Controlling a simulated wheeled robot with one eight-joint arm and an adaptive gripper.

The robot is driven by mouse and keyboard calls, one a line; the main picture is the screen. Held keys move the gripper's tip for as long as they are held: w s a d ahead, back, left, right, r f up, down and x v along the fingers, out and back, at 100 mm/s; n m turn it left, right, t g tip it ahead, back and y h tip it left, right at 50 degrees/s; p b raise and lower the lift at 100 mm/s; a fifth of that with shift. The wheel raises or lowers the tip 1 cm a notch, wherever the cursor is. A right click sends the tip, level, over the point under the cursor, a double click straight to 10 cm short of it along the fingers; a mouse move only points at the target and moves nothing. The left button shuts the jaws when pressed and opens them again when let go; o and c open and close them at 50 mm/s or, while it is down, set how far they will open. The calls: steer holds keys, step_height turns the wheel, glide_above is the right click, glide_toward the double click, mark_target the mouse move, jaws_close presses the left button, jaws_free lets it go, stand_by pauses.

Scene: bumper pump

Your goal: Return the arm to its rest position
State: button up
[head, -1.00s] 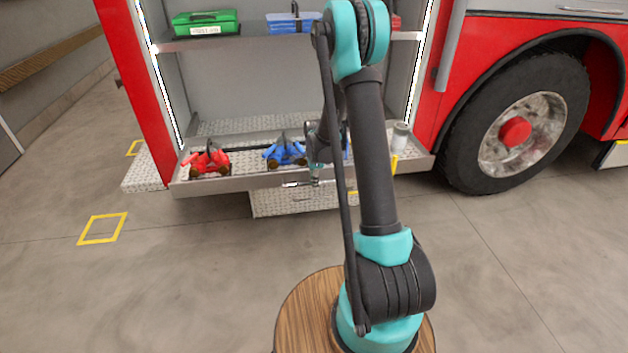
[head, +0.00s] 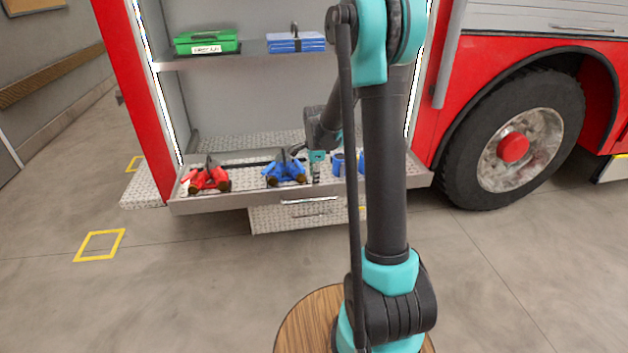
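My arm (head: 385,175) rises from its round wooden-topped base and reaches toward the open compartment of the red truck. My gripper (head: 316,180) hangs pointing down over the compartment's pull-out tray (head: 240,199), just right of a blue tool-like object (head: 285,171). It is small in the picture, and I cannot tell whether its fingers are open or shut. No held object can be made out. My upper arm hides part of the tray's right side.
A red tool-like object (head: 208,178) sits on the tray's left. Blue cylindrical items (head: 338,164) stand right of my gripper. A green first-aid box (head: 206,41) and a blue case (head: 296,42) are on the shelf above. A large wheel (head: 515,145) is at right. The floor in front is clear.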

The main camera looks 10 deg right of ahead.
steer(key=shift+s+r, duration=0.1)
steer(key=shift+s, duration=0.05)
steer(key=s+d+r+n+t, duration=0.1)
steer(key=s+n, duration=0.8)
steer(key=s, duration=0.6)
steer(key=s+d+n+t, duration=0.1)
steer(key=s+d+n, duration=0.1)
steer(key=s+n, duration=0.7)
steer(key=s, duration=0.5)
steer(key=shift+s+r, duration=0.35)
steer(key=shift+w+a, duration=0.1)
steer(key=shift+w, duration=0.05)
stand_by(3.6)
